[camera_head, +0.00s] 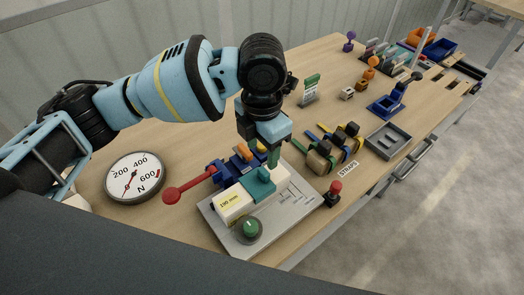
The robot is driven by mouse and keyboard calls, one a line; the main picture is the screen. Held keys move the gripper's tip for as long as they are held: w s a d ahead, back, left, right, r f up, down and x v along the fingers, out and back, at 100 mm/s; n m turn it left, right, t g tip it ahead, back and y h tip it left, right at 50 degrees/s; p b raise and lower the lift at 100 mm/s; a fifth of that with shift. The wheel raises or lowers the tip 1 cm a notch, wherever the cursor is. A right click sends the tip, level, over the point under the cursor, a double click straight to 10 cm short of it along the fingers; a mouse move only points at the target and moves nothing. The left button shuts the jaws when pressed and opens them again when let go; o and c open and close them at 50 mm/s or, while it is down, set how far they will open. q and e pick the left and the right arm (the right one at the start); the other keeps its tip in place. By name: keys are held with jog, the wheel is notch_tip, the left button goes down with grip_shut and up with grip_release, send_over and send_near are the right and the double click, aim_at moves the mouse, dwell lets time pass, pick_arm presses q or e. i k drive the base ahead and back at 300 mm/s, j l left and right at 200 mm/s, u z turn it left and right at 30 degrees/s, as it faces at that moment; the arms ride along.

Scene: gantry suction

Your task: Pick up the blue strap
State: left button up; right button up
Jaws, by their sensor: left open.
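A blue strap (312,138) lies on the table behind the STRAPS label (348,169). My left gripper (267,155) points down, to the left of the straps, above a grey fixture plate (290,208). It is open, with nothing seen between its fingers. The arm hides part of the fixture. My right gripper is out of view.
The fixture carries a white block marked 190 mm (232,203), a teal clamp (260,184), a red-handled lever (185,190) and a green knob (249,229). A red button (333,192) stands near the table edge. A grey tray (388,141) lies right of the straps. A dial (134,177) is at left.

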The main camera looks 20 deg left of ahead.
aim_at(338, 138)
jog(key=k, duration=1)
